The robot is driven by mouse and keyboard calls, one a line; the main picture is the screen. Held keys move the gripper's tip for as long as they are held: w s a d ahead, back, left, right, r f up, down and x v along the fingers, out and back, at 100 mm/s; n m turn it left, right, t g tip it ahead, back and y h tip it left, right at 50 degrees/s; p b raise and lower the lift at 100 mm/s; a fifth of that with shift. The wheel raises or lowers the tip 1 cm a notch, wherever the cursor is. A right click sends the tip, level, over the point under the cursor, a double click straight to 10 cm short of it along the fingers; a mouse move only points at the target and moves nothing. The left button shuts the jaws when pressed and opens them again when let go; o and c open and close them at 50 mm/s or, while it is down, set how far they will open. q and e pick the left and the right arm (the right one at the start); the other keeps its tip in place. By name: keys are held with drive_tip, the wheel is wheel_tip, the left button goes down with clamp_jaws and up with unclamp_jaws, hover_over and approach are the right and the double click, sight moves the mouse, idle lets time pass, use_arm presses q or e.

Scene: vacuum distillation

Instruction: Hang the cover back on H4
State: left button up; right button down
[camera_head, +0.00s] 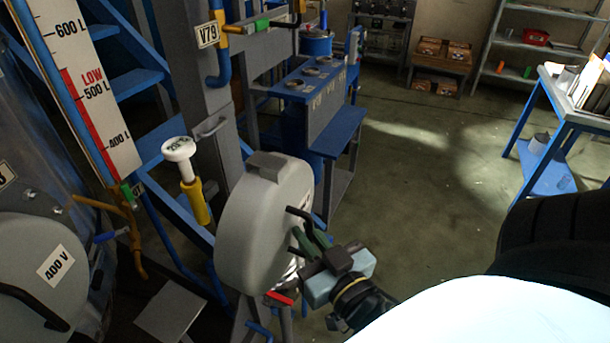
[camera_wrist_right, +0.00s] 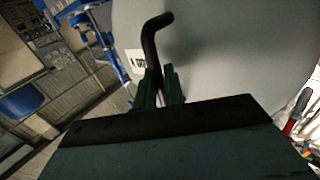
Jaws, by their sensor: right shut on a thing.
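The cover (camera_head: 248,225) is a round, pale grey lid with a black handle (camera_head: 303,216). It stands nearly upright in the middle of the head view. My right gripper (camera_head: 312,240) is shut on its handle, and the cover's face is toward the gripper. In the right wrist view, the gripper's fingers (camera_wrist_right: 160,86) close around the lower part of the bent black handle (camera_wrist_right: 151,42). A white label (camera_wrist_right: 134,66), partly hidden by the fingers, is on the cover. I cannot make out a mark reading H4. My left gripper is not in view.
Another grey round cover (camera_head: 90,285) labelled 400 V is at the left. A grey post (camera_head: 207,95) marked V79 and a white-topped yellow valve (camera_head: 180,150) stand close behind the held cover. A blue bench (camera_head: 338,130) is behind. Floor (camera_head: 430,190) to the right is clear.

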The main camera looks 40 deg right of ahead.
drive_tip(key=s+d+p, duration=0.2)
drive_tip(key=s, duration=0.5)
drive_tip(key=s+d+p, duration=0.2)
drive_tip(key=s+d, duration=0.1)
drive_tip(key=s, duration=0.4)
drive_tip(key=shift+d, duration=0.35)
idle(0.4)
drive_tip(key=shift+r, duration=0.1)
idle(0.8)
drive_tip(key=shift+w, duration=0.1)
idle(0.8)
